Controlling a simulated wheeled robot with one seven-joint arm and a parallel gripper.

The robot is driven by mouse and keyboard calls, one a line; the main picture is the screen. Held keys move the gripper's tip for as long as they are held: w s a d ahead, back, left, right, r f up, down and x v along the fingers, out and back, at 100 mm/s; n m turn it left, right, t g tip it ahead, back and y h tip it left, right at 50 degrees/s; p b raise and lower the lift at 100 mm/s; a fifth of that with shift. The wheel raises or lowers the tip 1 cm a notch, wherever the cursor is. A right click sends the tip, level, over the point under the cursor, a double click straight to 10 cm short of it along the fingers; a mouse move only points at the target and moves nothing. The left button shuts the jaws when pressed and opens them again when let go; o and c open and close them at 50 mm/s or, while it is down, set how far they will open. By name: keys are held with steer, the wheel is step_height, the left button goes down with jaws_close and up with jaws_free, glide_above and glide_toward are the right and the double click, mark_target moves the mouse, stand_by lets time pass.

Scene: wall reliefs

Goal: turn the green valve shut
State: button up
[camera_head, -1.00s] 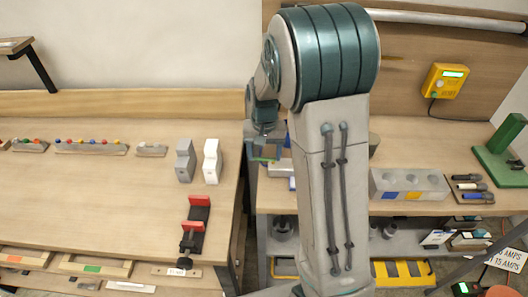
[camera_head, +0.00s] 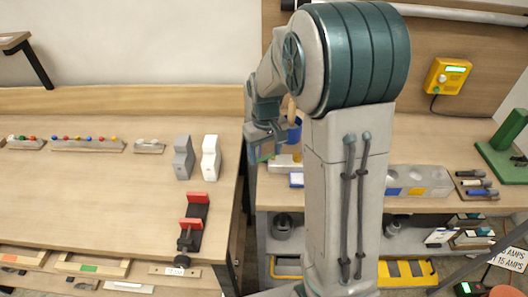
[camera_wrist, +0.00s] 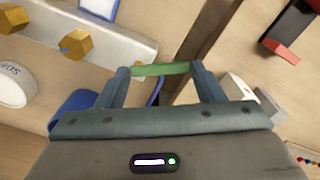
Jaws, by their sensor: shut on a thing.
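A green bar (camera_wrist: 160,69), the only part of the green valve I can make out, spans between my two fingertips in the wrist view. My gripper (camera_wrist: 162,72) is shut on it, with one finger at each end. In the head view my gripper (camera_head: 262,152) is small and hangs by the gap between the two benches, left of my arm's large elbow. The valve's body and its pipe are hidden or too small to tell, so I cannot tell how far it is turned.
A red and black clamp (camera_head: 193,225) and two blocks, grey (camera_head: 183,157) and white (camera_head: 211,157), stand on the left bench. My arm hides much of the right bench.

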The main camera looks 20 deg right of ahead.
steer(key=n, duration=0.2)
steer(key=s+n, duration=0.1)
steer(key=n, duration=0.1)
steer(key=n+b, duration=0.1)
steer(key=n, duration=0.1)
steer(key=shift+s+d+n, duration=0.15)
steer(key=shift+d+n, duration=0.15)
steer(key=shift+d, duration=0.05)
steer(key=n, duration=0.3)
steer(key=d+n, duration=0.1)
steer(key=n, duration=0.1)
steer(key=shift+s, duration=0.3)
steer(key=shift+n, duration=0.3)
steer(key=o, duration=1)
step_height(320, 180, up, 14)
steer(key=shift+f, duration=0.1)
